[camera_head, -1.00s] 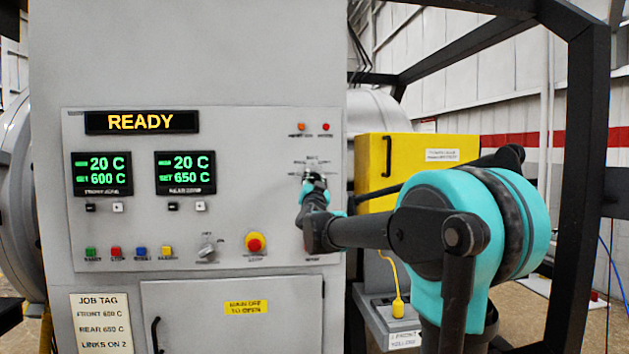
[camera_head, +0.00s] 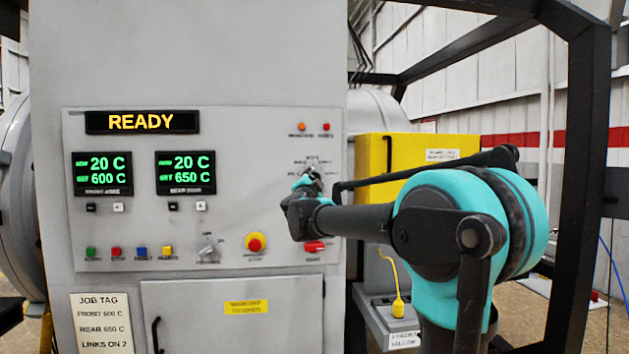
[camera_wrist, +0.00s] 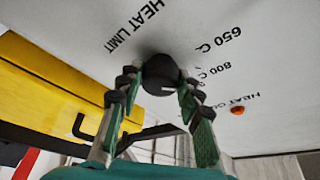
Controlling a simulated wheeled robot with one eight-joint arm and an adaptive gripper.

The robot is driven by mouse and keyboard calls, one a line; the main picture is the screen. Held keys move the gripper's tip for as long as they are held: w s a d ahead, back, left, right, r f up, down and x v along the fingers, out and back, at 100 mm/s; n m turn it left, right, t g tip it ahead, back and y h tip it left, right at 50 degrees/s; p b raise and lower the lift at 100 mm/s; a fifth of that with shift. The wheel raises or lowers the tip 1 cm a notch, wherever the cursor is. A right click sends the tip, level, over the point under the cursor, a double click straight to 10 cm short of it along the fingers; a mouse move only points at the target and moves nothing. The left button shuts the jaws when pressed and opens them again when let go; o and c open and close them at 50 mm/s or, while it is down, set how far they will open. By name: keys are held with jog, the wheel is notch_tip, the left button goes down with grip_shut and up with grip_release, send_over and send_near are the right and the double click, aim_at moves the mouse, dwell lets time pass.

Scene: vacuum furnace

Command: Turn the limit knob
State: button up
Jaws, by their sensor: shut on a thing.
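The limit knob (camera_wrist: 161,72) is a round black knob on the panel beside the words HEAT LIMIT (camera_wrist: 134,24), with marks for 650 C and 800 C (camera_wrist: 213,70) near it. My gripper (camera_wrist: 160,84) has its two fingers on opposite sides of the knob, shut on it. A small white mark shows on the knob's face; I cannot tell which setting it points to. In the head view my gripper (camera_head: 311,180) is at the upper right of the panel and mostly hides the knob.
The grey panel (camera_head: 240,220) carries a READY display, two temperature displays, an emergency stop (camera_head: 255,243) and a red switch (camera_head: 315,246) below my wrist. A yellow box (camera_head: 445,147) stands close to the right, behind my arm.

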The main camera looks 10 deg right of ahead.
jog(key=shift+m+g+h, duration=0.3)
jog(key=shift+m+g, duration=0.1)
jog(key=shift+m, duration=0.6)
jog(key=o, duration=1.2)
jog(key=shift+c, duration=0.2)
jog(key=shift+s, duration=0.1)
jog(key=v, duration=1.2)
jog(key=shift+d, duration=0.1)
